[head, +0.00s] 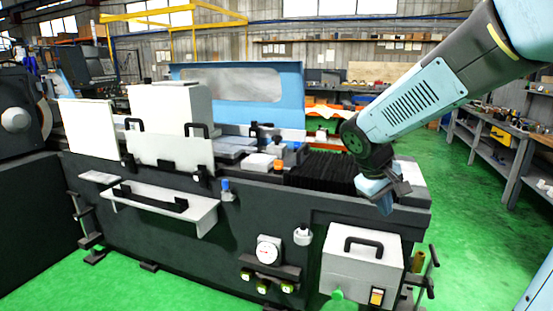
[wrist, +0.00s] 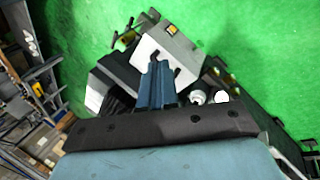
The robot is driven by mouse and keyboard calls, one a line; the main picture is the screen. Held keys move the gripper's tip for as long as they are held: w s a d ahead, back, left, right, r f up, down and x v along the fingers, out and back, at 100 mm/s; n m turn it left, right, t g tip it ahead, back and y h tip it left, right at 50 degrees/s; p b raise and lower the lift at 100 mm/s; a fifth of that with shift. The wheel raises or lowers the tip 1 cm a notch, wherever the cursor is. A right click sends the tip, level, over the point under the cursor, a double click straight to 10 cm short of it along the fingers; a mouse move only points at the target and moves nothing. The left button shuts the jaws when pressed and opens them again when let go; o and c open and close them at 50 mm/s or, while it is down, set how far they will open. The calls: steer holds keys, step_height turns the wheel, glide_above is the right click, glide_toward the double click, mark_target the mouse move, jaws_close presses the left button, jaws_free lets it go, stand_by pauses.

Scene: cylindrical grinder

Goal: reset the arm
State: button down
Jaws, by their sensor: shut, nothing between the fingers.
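My gripper (head: 385,203) hangs at the end of my arm on the right side of the head view, in front of the right end of the grinder (head: 250,215). Its blue fingers are shut with nothing between them. They point down, above the light grey box with a black handle (head: 362,258) on the grinder's front. In the wrist view the shut fingers (wrist: 158,70) cover part of the grinder, and the grey box (wrist: 165,48) shows just beyond them. I cannot tell the exact gap between the fingers and the machine.
A dial gauge (head: 269,250) and several knobs sit on the grinder's front. A blue guard with a window (head: 290,88) stands behind. Workbenches (head: 495,150) line the right side. Green floor (head: 455,240) is clear to the right of the machine.

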steer(key=s+a+r+m+t+y, duration=0.1)
steer(key=s+r+m+y, duration=0.1)
steer(key=s, duration=0.5)
steer(key=s+r+m+t+y, duration=0.2)
steer(key=s+r, duration=0.3)
steer(key=s, duration=0.3)
steer(key=shift+a+m, duration=0.4)
stand_by(0.9)
